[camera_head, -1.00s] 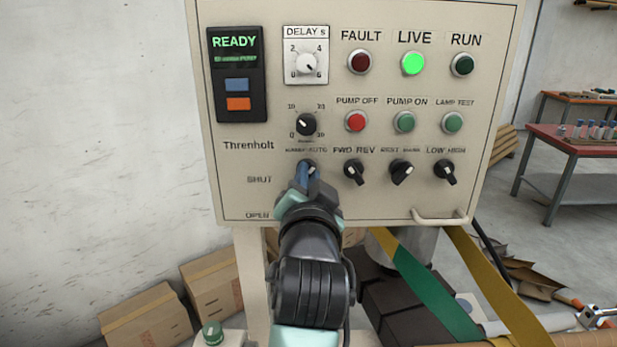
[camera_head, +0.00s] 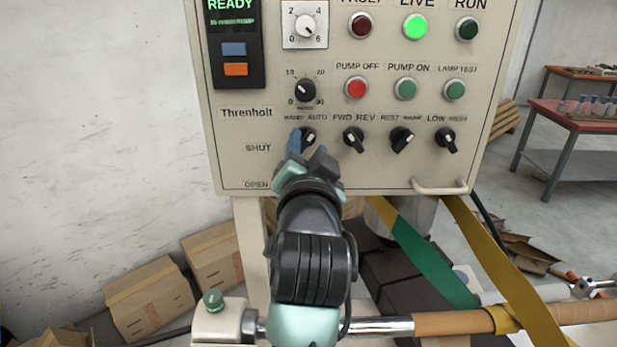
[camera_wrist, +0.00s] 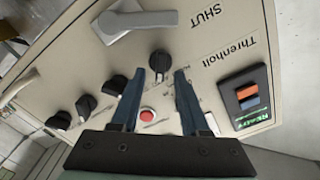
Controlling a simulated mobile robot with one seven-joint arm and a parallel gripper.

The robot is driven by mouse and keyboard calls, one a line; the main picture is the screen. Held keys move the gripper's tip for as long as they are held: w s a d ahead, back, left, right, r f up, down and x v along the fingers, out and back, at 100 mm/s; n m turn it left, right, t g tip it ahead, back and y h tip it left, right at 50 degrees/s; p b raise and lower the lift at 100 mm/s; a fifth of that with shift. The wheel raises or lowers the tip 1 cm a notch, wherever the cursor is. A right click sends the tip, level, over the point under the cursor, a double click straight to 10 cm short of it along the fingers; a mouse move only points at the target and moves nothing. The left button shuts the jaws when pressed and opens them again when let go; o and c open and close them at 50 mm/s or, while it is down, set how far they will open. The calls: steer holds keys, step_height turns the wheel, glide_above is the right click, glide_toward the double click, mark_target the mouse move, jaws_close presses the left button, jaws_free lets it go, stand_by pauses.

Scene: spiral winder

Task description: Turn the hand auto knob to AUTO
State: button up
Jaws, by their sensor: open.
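The hand auto knob (camera_head: 309,138) is a small black selector, leftmost in the lower row of the beige panel (camera_head: 375,178). Its pale mark appears to lean up and right, toward the AUTO label (camera_head: 317,118); the left label is blurred. My gripper (camera_head: 306,150) is in front of the knob with its fingers spread and nothing held. In the wrist view the knob (camera_wrist: 159,63) shows between and just beyond the two fingertips (camera_wrist: 158,73), with visible gaps on both sides. I cannot tell how deep the fingers reach around it.
The FWD REV knob (camera_head: 353,139) is close on the right. The small dial (camera_head: 305,91) is above, and the red PUMP OFF button (camera_head: 356,88) up and right. A grey handle (camera_wrist: 135,22) by SHUT shows in the wrist view. Cardboard boxes (camera_head: 148,298) lie below left.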

steer(key=s+b, duration=0.3)
steer(key=s, duration=0.8)
steer(key=shift+s, duration=0.2)
steer(key=s+r+n+t, duration=0.3)
steer(key=s+r+t, duration=0.1)
steer(key=r, duration=0.6)
steer(key=s+r+n+t, duration=0.4)
steer(key=s+r+t, duration=0.1)
steer(key=r, duration=0.5)
steer(key=shift+s+a+r, duration=0.15)
steer(key=shift+s+r, duration=0.15)
steer(key=shift+s, duration=0.5)
